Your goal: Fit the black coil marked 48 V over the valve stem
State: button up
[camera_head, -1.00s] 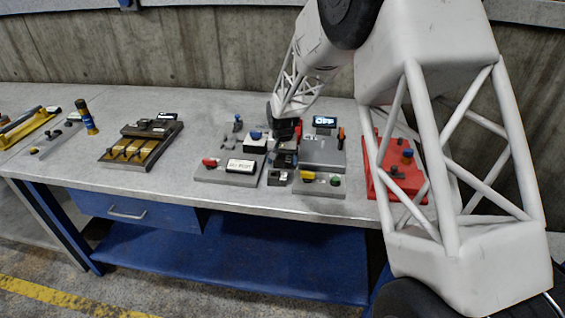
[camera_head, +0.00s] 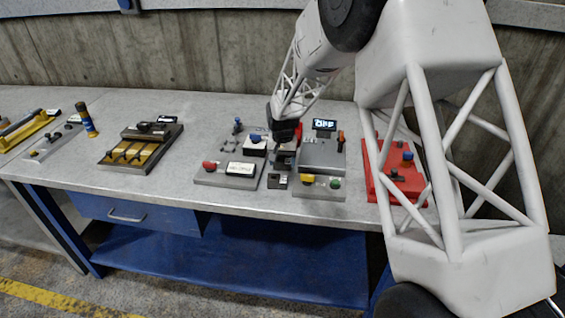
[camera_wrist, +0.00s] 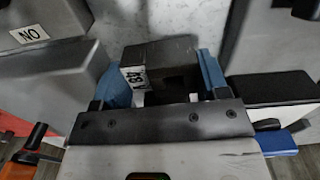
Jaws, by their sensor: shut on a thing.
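The black coil (camera_wrist: 176,62) carries a white label reading 48 V, seen sideways in the wrist view. My gripper (camera_wrist: 166,80) is shut on it, with one blue finger on each side. In the head view my gripper (camera_head: 286,132) points down over the middle of the bench, among the small grey units. The coil is too small and too hidden there to make out. I cannot pick out the valve stem in either view; the gripper and coil may hide it.
A grey unit with a lit display (camera_head: 324,125) stands right of my gripper. A red panel (camera_head: 378,170) is further right. Bare bench (camera_head: 150,188) lies left.

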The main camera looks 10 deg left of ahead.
aim_at(288, 159)
notch_tip(288, 159, up, 10)
jog(key=shift+f, duration=0.25)
dwell(0.5)
jog(key=shift+w, duration=0.1)
jog(key=w+d+r+m, duration=0.2)
jog(key=d+m, duration=0.4)
jog(key=m, duration=0.3)
jog(key=w+d+r+m, duration=0.3)
jog(key=d+m, duration=0.4)
jog(key=m, duration=0.2)
jog(key=shift+w+d+m, duration=0.25)
jog(key=shift+w+m, duration=0.05)
jog(key=shift+w, duration=0.1)
jog(key=shift+r, duration=0.1)
jog(key=shift+f, duration=0.2)
jog(key=shift+f, duration=2.65)
